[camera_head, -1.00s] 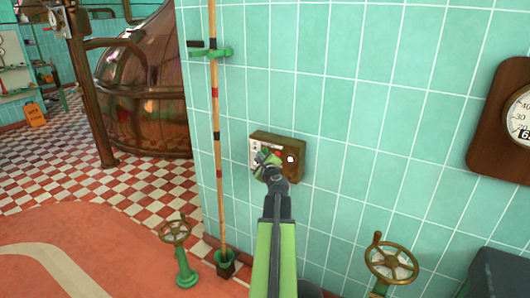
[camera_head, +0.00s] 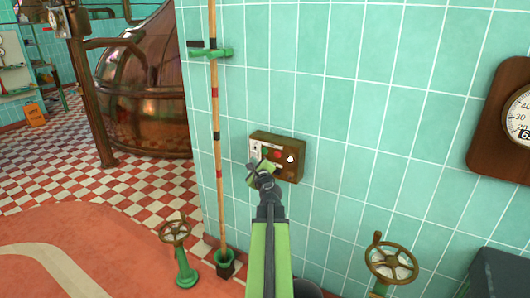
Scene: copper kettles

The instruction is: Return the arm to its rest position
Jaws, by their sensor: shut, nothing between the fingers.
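My gripper (camera_head: 258,170) is at the end of my green arm, in front of the lower left part of a small brown control box (camera_head: 289,171) on the tiled wall. The gripper is shut with nothing seen in it. The box shows a white plate on its left, a green and a red button, and a white round spot at its right. Part of the box's lower left is hidden behind the gripper. I cannot tell whether the gripper touches the box.
A tall wooden pole (camera_head: 216,130) stands left of the box, in a green bracket (camera_head: 212,53). Green pedestals carry a handwheel (camera_head: 174,232) at lower left and another handwheel (camera_head: 391,262) at lower right. A gauge board (camera_head: 497,130) hangs at right. A copper kettle (camera_head: 145,95) stands behind left.

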